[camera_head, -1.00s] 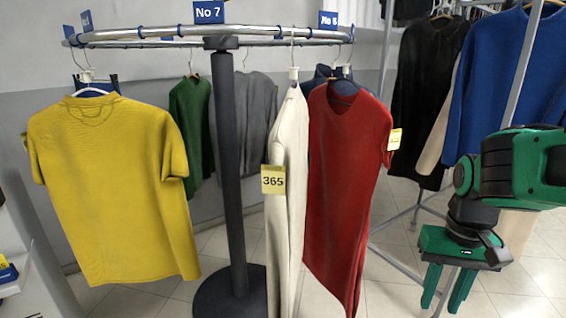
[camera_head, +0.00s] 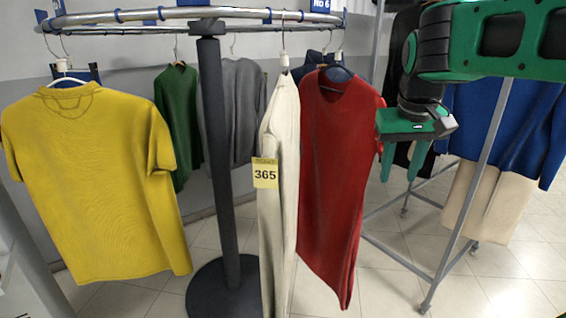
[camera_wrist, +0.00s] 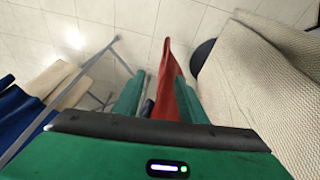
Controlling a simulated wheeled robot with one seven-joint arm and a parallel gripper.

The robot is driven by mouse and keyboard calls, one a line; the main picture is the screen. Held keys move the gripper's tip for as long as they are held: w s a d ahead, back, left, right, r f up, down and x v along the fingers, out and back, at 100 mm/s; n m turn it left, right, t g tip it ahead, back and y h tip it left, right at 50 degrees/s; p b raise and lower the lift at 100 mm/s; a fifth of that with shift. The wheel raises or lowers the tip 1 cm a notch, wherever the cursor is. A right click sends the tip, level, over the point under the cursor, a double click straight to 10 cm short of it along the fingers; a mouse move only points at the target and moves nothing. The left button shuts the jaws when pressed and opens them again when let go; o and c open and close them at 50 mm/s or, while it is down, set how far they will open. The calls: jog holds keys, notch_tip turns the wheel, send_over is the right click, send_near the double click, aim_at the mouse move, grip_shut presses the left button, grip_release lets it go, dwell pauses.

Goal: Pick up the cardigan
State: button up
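No garment is plainly marked as the cardigan. My gripper's green fingers point down, apart and empty. The wrist view shows the fingers (camera_wrist: 158,95) with the red dress (camera_wrist: 172,75) beyond the gap between them.
The round rail (camera_head: 190,14) stands on a dark post (camera_head: 218,160) and base. It also carries a yellow shirt (camera_head: 95,180), a green garment (camera_head: 180,120) and a grey one (camera_head: 238,110). A metal rack (camera_head: 482,190) with blue and beige clothes stands at the right.

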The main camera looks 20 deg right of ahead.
jog(key=w+a+r+n+t, duration=0.1)
jog(key=w+a+r+t, duration=0.1)
jog(key=w+a+r, duration=0.35)
jog(key=w+a+r+n+t, duration=0.1)
jog(key=w+a+r, duration=0.2)
jog(key=w+r, duration=0.6)
jog(key=n+t+y, duration=0.1)
jog(key=n+t, duration=0.1)
jog(key=t, duration=0.1)
send_near(284, 53)
jog(key=w, duration=0.2)
jog(key=x, duration=1)
jog(key=shift+s+d+f, duration=0.2)
jog(key=shift+s+f, duration=0.05)
jog(key=shift+f, duration=0.05)
jog(key=shift+m, duration=0.3)
grip_shut()
